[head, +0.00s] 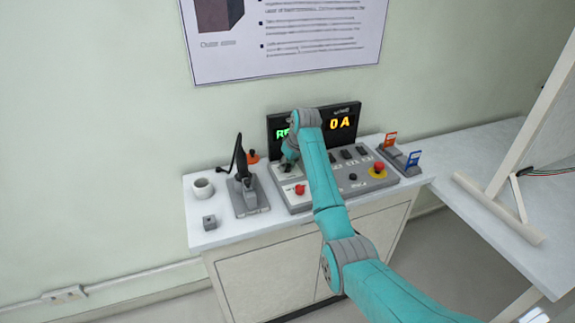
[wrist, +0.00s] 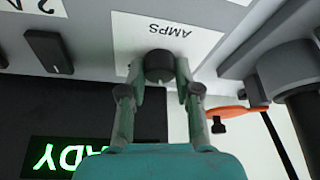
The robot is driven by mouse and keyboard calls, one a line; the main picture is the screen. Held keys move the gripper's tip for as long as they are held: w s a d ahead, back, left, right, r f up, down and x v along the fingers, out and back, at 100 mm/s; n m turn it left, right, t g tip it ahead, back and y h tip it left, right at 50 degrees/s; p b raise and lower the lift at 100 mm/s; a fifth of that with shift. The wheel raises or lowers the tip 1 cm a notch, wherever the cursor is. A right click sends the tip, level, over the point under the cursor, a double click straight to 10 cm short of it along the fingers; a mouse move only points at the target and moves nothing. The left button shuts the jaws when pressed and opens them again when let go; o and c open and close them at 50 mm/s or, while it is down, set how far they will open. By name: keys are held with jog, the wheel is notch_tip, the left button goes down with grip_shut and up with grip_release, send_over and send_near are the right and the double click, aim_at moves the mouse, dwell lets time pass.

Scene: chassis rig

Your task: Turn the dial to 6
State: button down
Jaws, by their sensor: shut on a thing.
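The dial (wrist: 159,62) is a black round knob under an upside-down AMPS label in the wrist view. My gripper (wrist: 160,78) is shut on it, one finger on each side. The dial's scale and pointer cannot be read here. In the head view my teal arm reaches over the grey control panel (head: 327,190), and its end hides the dial. The black display (head: 357,111) behind shows green letters, partly covered by my arm, and an amber "0 A". The green "READY" ending also shows upside down in the wrist view.
A red knob (head: 300,189) and a red stop button (head: 379,168) rise from the panel. A card holder (head: 402,160) stands right.

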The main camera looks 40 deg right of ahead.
jog(key=n+y, duration=0.1)
jog(key=n, duration=0.1)
jog(key=n+y, duration=0.1)
jog(key=n, duration=0.2)
jog(key=shift+d+n+g, duration=0.1)
jog(key=shift+n+g, duration=0.2)
dwell(0.4)
jog(key=c, duration=0.8)
grip_release()
jog(key=shift+r, duration=0.1)
jog(key=v, duration=1.1)
jog(key=shift+s+d+r, duration=0.15)
jog(key=shift+r, duration=0.2)
